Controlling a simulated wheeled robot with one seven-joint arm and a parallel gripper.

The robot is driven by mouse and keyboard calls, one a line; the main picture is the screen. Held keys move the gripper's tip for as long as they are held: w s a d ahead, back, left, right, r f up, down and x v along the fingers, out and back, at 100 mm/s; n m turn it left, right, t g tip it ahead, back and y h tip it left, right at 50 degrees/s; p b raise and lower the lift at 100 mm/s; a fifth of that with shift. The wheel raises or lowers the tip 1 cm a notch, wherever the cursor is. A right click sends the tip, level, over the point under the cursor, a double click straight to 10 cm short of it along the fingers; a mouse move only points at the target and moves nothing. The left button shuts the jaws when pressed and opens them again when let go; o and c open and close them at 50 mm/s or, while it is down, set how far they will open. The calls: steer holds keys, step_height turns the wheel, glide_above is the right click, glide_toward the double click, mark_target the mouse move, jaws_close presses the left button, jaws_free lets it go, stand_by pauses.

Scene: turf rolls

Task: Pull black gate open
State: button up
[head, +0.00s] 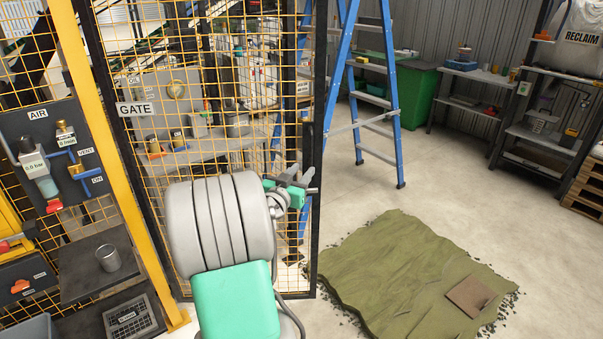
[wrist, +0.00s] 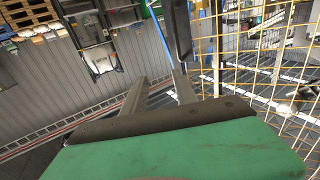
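The black-framed gate (head: 317,110) with orange mesh stands upright at centre left in the head view, with a white GATE label (head: 135,109). Its right upright has open floor beyond it; I cannot tell how far it is swung. My gripper (head: 303,184) is beside this upright, partly hidden by my own wrist. In the wrist view my gripper's two fingers (wrist: 159,90) are apart, with nothing seen between them. A dark upright bar (wrist: 179,30) shows just beyond the right finger; contact cannot be told. The mesh (wrist: 245,45) lies right of it.
A yellow post (head: 115,170) and an air panel (head: 55,150) stand at the left. A blue stepladder (head: 391,110) stands behind the gate's right edge. A green turf piece (head: 400,265) lies on the floor at right. Clear floor lies between turf and shelves.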

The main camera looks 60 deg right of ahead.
steer(key=a+b, duration=0.2)
steer(key=a, duration=0.5)
steer(key=shift+a+b, duration=0.15)
steer(key=shift+b, duration=0.15)
steer(key=shift+s, duration=0.1)
